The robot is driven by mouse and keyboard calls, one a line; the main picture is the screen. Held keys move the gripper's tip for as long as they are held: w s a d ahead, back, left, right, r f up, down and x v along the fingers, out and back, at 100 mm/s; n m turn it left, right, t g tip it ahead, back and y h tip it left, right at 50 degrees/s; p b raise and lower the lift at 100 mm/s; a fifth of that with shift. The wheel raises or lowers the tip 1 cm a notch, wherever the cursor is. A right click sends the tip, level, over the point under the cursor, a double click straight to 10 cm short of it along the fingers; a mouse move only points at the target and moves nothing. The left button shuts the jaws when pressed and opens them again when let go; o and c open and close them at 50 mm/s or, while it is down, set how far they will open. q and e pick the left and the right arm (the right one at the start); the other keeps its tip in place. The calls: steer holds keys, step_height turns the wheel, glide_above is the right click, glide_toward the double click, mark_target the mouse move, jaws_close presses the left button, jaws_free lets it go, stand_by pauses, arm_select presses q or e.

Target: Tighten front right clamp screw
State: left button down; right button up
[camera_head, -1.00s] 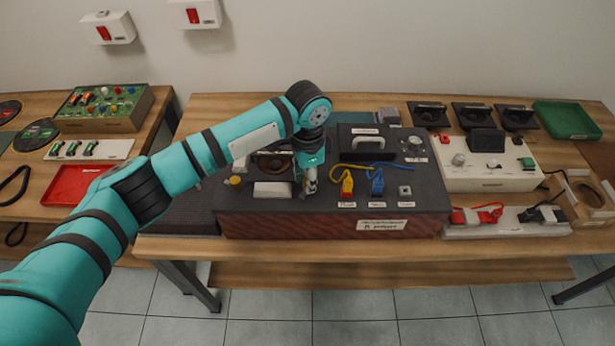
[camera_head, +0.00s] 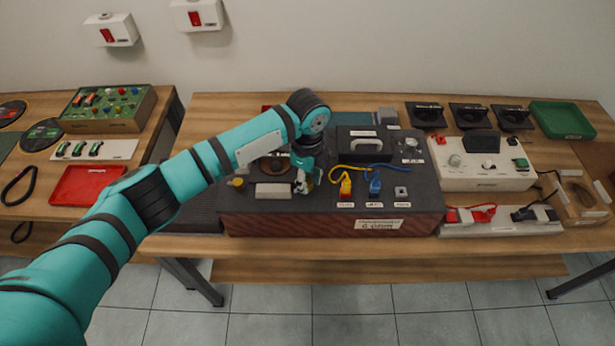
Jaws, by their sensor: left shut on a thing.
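My left gripper (camera_head: 303,187) points down over the dark-topped hifi unit (camera_head: 320,215), just right of a pale block (camera_head: 273,191). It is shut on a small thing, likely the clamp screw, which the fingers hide. A round dark part (camera_head: 268,166) sits behind the block, partly covered by my arm. A yellow knob (camera_head: 237,182) stands at the unit's left. A yellow plug (camera_head: 345,188) and a blue plug (camera_head: 375,187) with cables stand right of the gripper. My right gripper is not in view.
A black box with a handle (camera_head: 366,146) stands behind the plugs. A white control panel (camera_head: 484,178) and a strip with red and black clips (camera_head: 500,228) are to the right. A red tray (camera_head: 88,186) lies on the left table.

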mark_target(308, 181)
arm_select(q)
steer(key=m, duration=0.6)
steer(key=shift+w, duration=0.1)
steer(key=m, duration=0.6)
steer(key=shift+d, duration=0.1)
steer(key=shift+r, duration=0.1)
stand_by(0.4)
steer(key=c, duration=1.1)
jaws_free()
step_height(308, 181, up, 12)
steer(key=shift+f, duration=0.1)
